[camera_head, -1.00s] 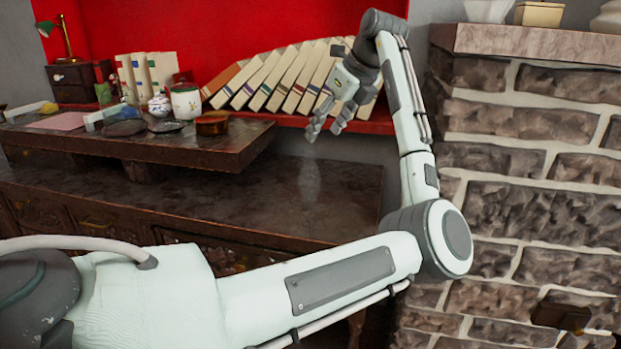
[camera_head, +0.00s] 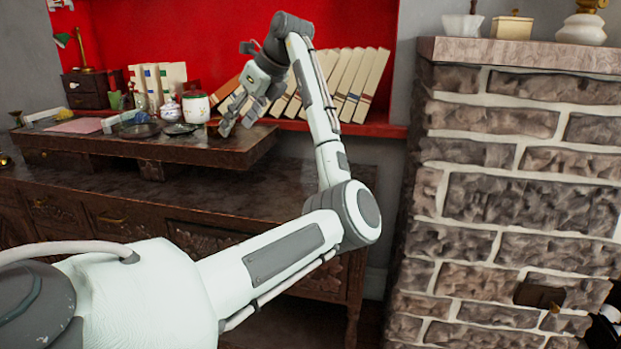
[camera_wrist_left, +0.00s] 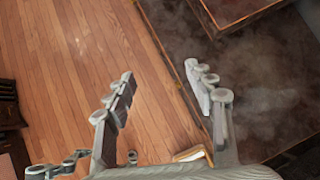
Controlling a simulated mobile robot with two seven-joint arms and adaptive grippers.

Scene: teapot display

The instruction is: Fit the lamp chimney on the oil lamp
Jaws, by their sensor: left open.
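A white, rounded vessel with a brass-coloured top (camera_head: 583,28), which looks like the oil lamp, stands on the brick stove at the upper right of the head view, cut by the frame edge. I cannot make out the lamp chimney clearly in either view. My left gripper (camera_head: 238,119) is in front of the leaning books and near the right end of the raised shelf. In the left wrist view the gripper's fingers (camera_wrist_left: 158,76) are spread with nothing between them, above the floor and the cabinet's edge. My right gripper is not in view.
A dark cabinet (camera_head: 235,196) carries a raised shelf (camera_head: 75,146) with jars, dishes and small books. Leaning books (camera_head: 362,85) stand behind my arm. The brick stove (camera_head: 535,200) fills the right side, with a white pot (camera_head: 462,25) and a cream box (camera_head: 511,27) on top.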

